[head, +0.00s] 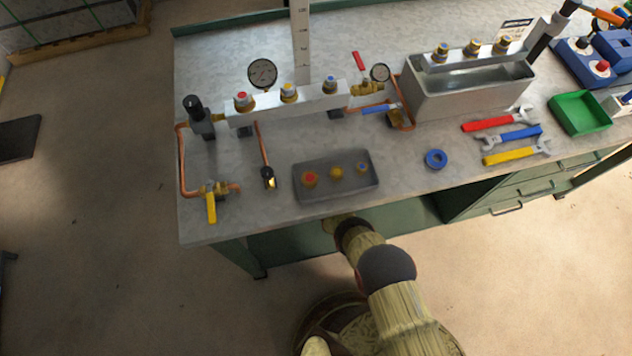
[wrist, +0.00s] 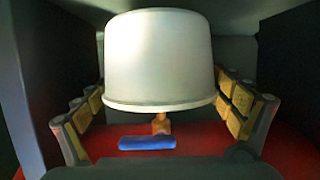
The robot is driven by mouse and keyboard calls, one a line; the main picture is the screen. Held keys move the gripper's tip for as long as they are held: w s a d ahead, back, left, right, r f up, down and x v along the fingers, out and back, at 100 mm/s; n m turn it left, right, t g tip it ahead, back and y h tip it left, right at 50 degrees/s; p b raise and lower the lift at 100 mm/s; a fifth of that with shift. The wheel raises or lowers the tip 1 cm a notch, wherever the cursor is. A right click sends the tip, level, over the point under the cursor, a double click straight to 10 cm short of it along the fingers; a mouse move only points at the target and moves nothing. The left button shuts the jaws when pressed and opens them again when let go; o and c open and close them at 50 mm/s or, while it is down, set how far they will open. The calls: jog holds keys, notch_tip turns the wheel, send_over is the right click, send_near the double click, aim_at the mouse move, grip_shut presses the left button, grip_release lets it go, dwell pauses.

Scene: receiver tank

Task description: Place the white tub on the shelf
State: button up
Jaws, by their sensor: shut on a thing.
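The white tub (wrist: 158,60) fills the middle of the wrist view, its rimmed edge toward the bottom of the picture. My gripper (wrist: 162,105) has its yellow-padded fingers on either side of the tub and is shut on it. Below the tub is a red surface (wrist: 220,142) with a blue piece (wrist: 147,143) and a small orange-brown piece (wrist: 161,123). I cannot tell whether the tub touches that surface. In the head view my arm reaches under the bench's front edge, so gripper and tub are hidden there. I cannot identify the shelf for certain.
Dark walls and an overhang close in around the gripper in the wrist view. The bench top (head: 240,215) lies above my arm, with a grey tray (head: 337,187) near its front edge. Green drawers (head: 525,187) stand right of the opening under the bench.

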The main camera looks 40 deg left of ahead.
jog(key=f, duration=0.1)
jog(key=f+b, duration=0.1)
jog(key=f, duration=0.1)
jog(key=shift+s+d+f, duration=0.1)
jog(key=shift+s+d, duration=0.05)
jog(key=shift+d, duration=0.05)
jog(key=o, duration=0.8)
jog(key=shift+o, duration=0.2)
jog(key=p+v, duration=0.5)
jog(key=v, duration=0.7)
